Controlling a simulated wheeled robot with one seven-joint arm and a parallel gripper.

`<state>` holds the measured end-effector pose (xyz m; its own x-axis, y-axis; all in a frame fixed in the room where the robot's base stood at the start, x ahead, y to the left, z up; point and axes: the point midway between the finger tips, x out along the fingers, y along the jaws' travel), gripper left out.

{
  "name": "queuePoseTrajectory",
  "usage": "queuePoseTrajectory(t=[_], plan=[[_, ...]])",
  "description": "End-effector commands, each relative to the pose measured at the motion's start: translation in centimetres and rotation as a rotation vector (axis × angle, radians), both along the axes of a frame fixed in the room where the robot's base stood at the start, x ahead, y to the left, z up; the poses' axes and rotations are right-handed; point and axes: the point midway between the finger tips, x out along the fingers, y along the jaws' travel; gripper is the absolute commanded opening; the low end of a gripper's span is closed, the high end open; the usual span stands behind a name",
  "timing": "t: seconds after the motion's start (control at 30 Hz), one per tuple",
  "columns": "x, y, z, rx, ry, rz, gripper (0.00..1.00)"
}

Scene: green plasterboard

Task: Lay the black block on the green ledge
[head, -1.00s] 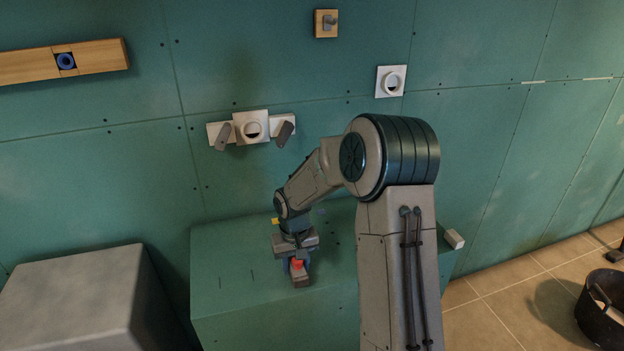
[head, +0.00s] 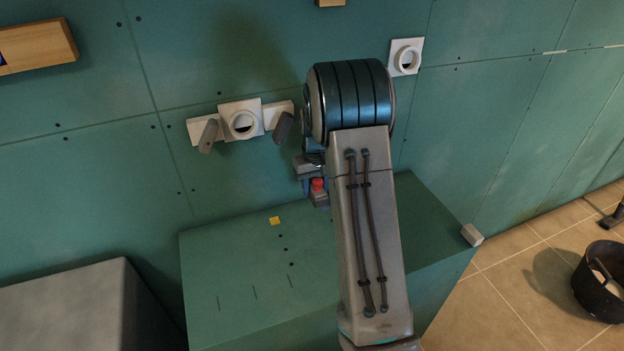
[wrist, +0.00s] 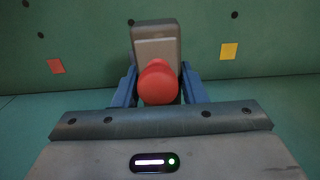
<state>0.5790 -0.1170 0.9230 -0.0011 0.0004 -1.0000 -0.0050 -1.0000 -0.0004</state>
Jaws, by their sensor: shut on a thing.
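My gripper (head: 316,184) is shut on a dark grey block with a round red knob (head: 321,200). In the wrist view, the blue fingers of my gripper (wrist: 159,88) stand on either side of the red knob, and the dark grey block (wrist: 156,30) reaches out beyond it. No plainly black block shows apart from this one. The green ledge (head: 225,270) is the flat top of a green box against the wall. My gripper holds the block above the ledge, near the wall. My arm hides part of the ledge and my wrist.
A white fixture (head: 241,123) is on the wall above. A small pale block (head: 472,235) is at the ledge's right edge. The ledge's left part is clear.

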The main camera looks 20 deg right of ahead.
Motion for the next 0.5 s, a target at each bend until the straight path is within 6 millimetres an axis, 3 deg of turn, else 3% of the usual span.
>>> queuePoseTrajectory(t=[0.5], plan=[[-0.13, 0.02, -0.48, 0.0, -0.001, 0.0, 0.07]])
